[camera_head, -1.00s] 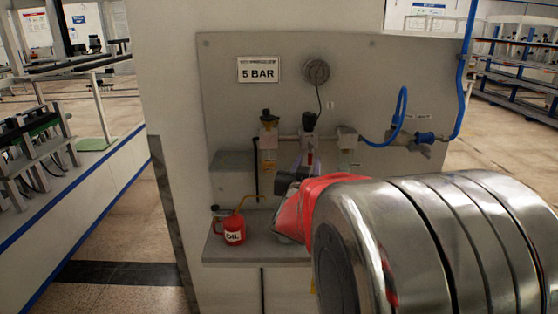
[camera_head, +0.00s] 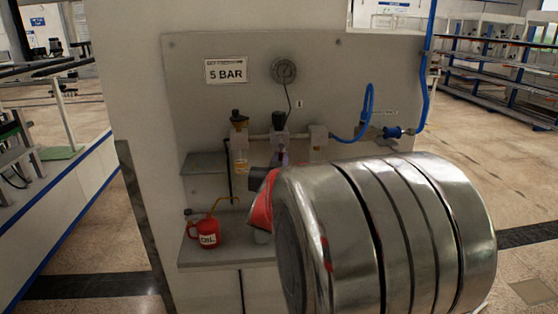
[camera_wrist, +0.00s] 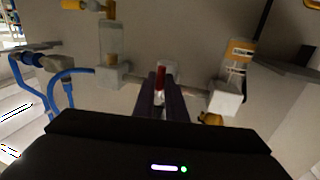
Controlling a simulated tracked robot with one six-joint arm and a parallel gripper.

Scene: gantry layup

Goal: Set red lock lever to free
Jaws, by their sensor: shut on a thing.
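The red lock lever (camera_wrist: 160,76) shows in the wrist view as a small red piece between the dark fingertips of my gripper (camera_wrist: 158,88). The fingers are closed on it. A pale fitting surrounds or backs its far end; I cannot tell how they join. In the head view my arm hides most of the gripper, and its dark tip (camera_head: 281,158) reaches the air line below the middle valve. The lever cannot be made out there. Its angle and set position cannot be told.
A grey panel carries a 5 BAR sign (camera_head: 226,71), a round gauge (camera_head: 284,71) and a blue hose (camera_head: 368,104) on the right. A red oil can (camera_head: 205,233) stands on the lower shelf (camera_head: 225,252). A small upper shelf (camera_head: 204,163) juts out at the left.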

